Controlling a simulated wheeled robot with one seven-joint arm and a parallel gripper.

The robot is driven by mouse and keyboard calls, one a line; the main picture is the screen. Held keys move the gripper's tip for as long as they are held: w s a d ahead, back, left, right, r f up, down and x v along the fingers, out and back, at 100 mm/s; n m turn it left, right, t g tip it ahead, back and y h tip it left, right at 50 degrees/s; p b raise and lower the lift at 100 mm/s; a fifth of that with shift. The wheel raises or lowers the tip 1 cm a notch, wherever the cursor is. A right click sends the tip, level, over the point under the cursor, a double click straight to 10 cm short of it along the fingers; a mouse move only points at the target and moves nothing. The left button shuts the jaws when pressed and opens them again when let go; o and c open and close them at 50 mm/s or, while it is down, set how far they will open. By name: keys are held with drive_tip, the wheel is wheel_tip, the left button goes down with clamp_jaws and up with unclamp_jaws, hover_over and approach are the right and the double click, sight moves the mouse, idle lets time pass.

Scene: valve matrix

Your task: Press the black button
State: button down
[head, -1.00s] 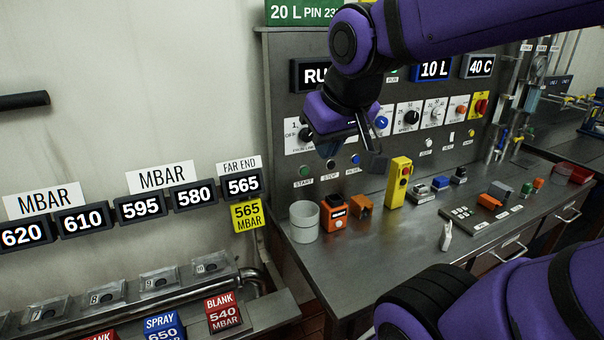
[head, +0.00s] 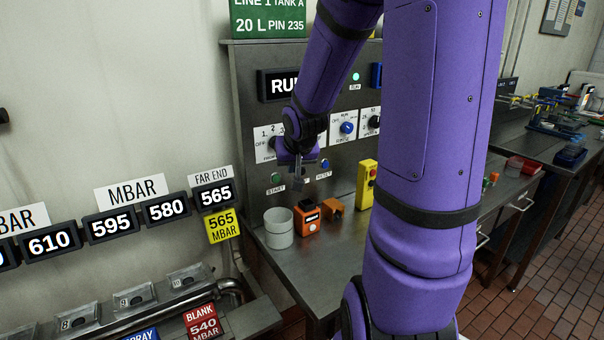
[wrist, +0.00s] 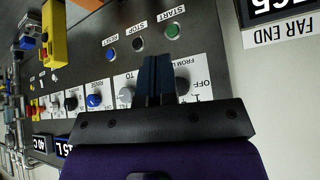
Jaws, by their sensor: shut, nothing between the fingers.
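The black button (wrist: 139,44) labelled STOP is on the grey panel in the wrist view, between the green START button (wrist: 172,30) and the blue RESET button (wrist: 112,54). My gripper (wrist: 157,60) is shut and empty, and its fingertips appear just beside the black button, between it and the green one. A gap shows between fingertips and black button in the picture. In the head view my gripper (head: 298,184) is in front of the panel between the green button (head: 276,178) and the blue button (head: 325,164), and hides the black button.
Rotary knobs (wrist: 125,96) sit on the panel beside the fingers. On the bench below stand a grey cup (head: 279,230), an orange box (head: 306,218) and a yellow control box (head: 366,184). The wall with pressure displays (head: 110,225) is to the left.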

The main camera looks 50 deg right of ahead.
sight(302, 171)
drive_tip(key=d+f+m+t, duration=0.2)
drive_tip(key=d+f+m, duration=0.2)
drive_tip(key=d+f, duration=0.9)
drive_tip(key=shift+w+d+m, duration=0.2)
drive_tip(key=shift+w+m, duration=0.1)
drive_tip(key=shift+m, duration=0.1)
drive_tip(key=shift+w, duration=0.1)
drive_tip(key=shift+w+d, duration=0.35)
drive_tip(key=shift+w, duration=1.05)
drive_tip(key=shift+w+d, duration=0.35)
drive_tip(key=shift+w, duration=1.05)
drive_tip(key=shift+w+d, duration=0.35)
drive_tip(key=shift+w, duration=1.05)
drive_tip(key=shift+w, duration=0.15)
drive_tip(key=shift+w, duration=0.25)
drive_tip(key=shift+w+d, duration=0.2)
drive_tip(key=shift+w, duration=0.25)
drive_tip(key=shift+s, duration=0.1)
drive_tip(key=shift+s+a, duration=0.25)
drive_tip(key=shift+s, duration=0.5)
drive_tip(key=shift+s, duration=0.1)
